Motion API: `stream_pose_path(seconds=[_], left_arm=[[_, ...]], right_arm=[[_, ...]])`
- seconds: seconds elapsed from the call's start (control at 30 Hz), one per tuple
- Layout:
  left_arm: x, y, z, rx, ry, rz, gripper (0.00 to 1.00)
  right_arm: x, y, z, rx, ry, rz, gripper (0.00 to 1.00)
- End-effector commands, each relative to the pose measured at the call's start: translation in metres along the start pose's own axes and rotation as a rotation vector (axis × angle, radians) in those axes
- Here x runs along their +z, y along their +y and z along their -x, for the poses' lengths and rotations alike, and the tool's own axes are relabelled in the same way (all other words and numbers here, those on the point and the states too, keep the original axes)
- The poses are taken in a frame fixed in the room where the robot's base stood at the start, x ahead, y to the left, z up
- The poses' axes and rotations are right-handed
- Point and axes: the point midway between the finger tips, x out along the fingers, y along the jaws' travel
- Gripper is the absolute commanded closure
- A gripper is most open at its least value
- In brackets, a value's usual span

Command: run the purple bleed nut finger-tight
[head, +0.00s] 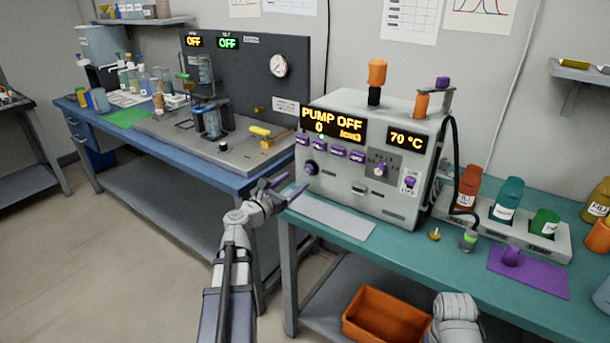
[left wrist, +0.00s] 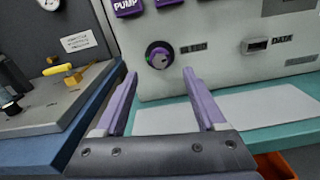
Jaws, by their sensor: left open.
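The purple bleed nut (head: 310,168) is a round knob low on the left of the grey machine's front panel. In the left wrist view the nut (left wrist: 158,55) shows a pale face with a dark purple rim and a green mark at its left; a small label is beside it. My left gripper (head: 294,184) is open and empty, just in front of the panel and a little below the nut. In the left wrist view its purple fingers (left wrist: 159,75) stand spread, with the nut between and beyond their tips. They appear clear of the nut. My right gripper is out of view.
The grey machine (head: 415,192) stands on a teal bench, showing PUMP OFF and 70 °C. A pale mat (head: 330,217) lies before it. A bottle rack (head: 557,245) and purple mat (head: 525,270) are at right. An orange bin (head: 385,317) is below. A blue bench (head: 180,145) is left.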

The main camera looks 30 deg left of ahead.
Motion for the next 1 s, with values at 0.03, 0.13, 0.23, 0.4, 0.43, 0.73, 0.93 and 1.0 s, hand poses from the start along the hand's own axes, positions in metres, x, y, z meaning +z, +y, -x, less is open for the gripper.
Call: stream_pose_path(seconds=[0.03, 0.13, 0.23, 0.4, 0.43, 0.73, 0.93, 1.0], left_arm=[[0.000, 0.001, -0.012, -0.003, 0.000, -0.001, 0.28], [0.000, 0.001, -0.027, -0.003, 0.000, -0.001, 0.28], [0.000, 0.001, -0.040, -0.002, 0.000, -0.002, 0.28], [0.000, 0.000, -0.054, -0.002, 0.001, -0.003, 0.28], [0.000, 0.000, -0.055, -0.002, 0.001, -0.003, 0.28], [0.000, 0.000, -0.057, -0.001, 0.001, -0.003, 0.28], [0.000, 0.000, -0.056, -0.001, 0.001, -0.003, 0.47], [0.000, 0.000, -0.056, -0.001, 0.001, -0.003, 0.55]], right_arm=[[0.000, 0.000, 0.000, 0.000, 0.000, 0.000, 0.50], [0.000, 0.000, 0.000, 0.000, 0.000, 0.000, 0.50], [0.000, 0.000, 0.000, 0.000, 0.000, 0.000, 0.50], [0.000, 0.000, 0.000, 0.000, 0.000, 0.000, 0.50], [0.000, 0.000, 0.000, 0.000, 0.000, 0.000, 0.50], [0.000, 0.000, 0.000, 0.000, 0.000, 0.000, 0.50], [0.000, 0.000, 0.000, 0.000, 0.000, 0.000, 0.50], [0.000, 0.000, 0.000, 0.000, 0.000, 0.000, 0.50]])
